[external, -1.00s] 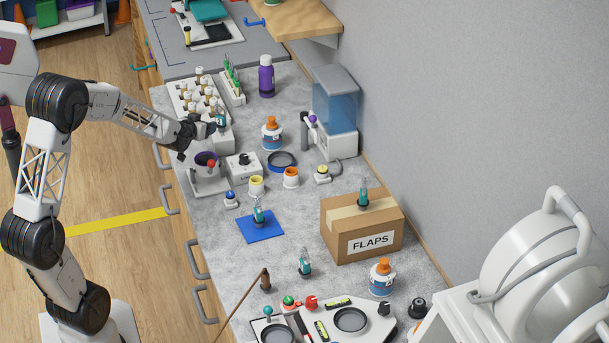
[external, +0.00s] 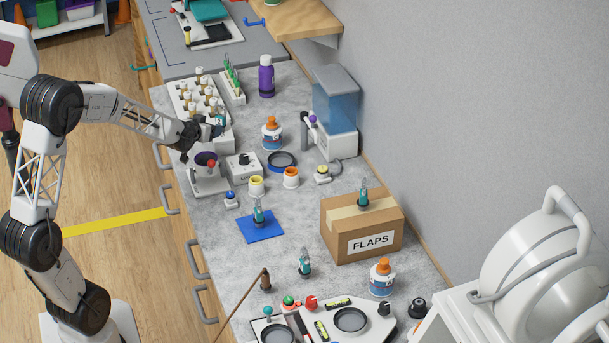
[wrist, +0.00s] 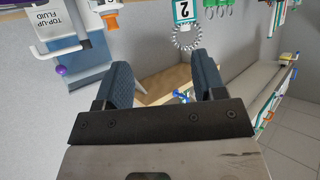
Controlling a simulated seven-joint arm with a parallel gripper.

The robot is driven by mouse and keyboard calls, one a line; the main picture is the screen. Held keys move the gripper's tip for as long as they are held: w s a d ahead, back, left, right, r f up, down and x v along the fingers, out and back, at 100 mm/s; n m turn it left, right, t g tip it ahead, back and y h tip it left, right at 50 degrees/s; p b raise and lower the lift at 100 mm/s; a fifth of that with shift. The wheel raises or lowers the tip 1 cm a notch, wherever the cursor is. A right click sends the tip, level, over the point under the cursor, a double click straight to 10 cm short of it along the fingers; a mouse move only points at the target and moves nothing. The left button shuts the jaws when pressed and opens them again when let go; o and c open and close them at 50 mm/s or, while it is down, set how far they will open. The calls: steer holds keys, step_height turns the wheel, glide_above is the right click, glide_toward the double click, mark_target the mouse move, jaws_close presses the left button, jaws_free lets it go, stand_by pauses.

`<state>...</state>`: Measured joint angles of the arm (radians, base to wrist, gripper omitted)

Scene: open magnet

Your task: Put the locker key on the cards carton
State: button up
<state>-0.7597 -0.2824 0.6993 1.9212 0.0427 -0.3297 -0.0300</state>
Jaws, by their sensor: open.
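A teal tag marked 2 (external: 219,120), which looks like the locker key, is by the white rack at my gripper's far side. In the wrist view the tag (wrist: 184,12) and a clear coiled ring (wrist: 187,37) are at the top, beyond my fingertips. My gripper (wrist: 165,72) is open, with nothing between its fingers; it also shows in the external view (external: 208,130). The only carton seen is brown and labelled FLAPS (external: 350,236); no cards label is visible. A small teal item (external: 363,195) stands on top of it.
Similar teal items stand on a blue mat (external: 245,233) and on the bare counter (external: 305,265). Jars, a clear blue tank (external: 335,103) and a rack of vials (external: 185,95) crowd the counter. A thin brown rod (external: 243,300) leans near the front.

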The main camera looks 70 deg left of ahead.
steer(key=s+d+r+m+g+h, duration=0.1)
steer(key=d+r+h, duration=0.1)
steer(key=d, duration=0.8)
steer(key=s+d+r+m+g+h, duration=0.1)
steer(key=s+d+r+m+h, duration=0.1)
steer(key=d, duration=0.9)
steer(key=s+d+r+m+h, duration=0.1)
steer(key=d+r+h, duration=0.15)
steer(key=d, duration=0.75)
steer(key=s+d+r+m+g+h, duration=0.1)
steer(key=s+d+m+g, duration=0.3)
steer(key=s+d, duration=1.5)
steer(key=shift+s+d+m+g+h, duration=0.35)
steer(key=shift+g+h, duration=0.15)
steer(key=shift+h, duration=0.25)
